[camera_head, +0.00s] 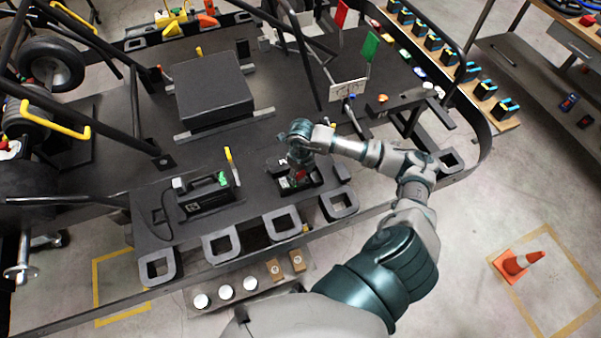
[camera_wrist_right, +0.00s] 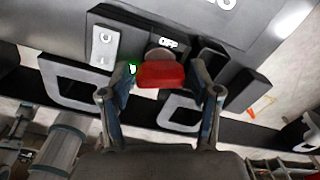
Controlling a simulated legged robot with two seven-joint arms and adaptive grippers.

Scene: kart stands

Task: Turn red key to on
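The red key (camera_head: 300,174) sits on a small black switch box on the dark bench, mostly covered by my right gripper in the head view. In the right wrist view the red key (camera_wrist_right: 162,75) shows as a wide red grip on a round mount, just below a white "OFF" label (camera_wrist_right: 168,43). My right gripper (camera_wrist_right: 165,78) is open, with one finger on each side of the key. The left finger looks very near the key; a gap shows on the right. Contact cannot be told. My left gripper is not in view.
A white rocker switch (camera_wrist_right: 103,46) is beside the key. Left of my right gripper, another black box (camera_head: 207,194) has a green part and a yellow-tipped lever. Square bench handles (camera_head: 281,225) line the near edge. Green (camera_head: 369,47) and red flags stand farther back.

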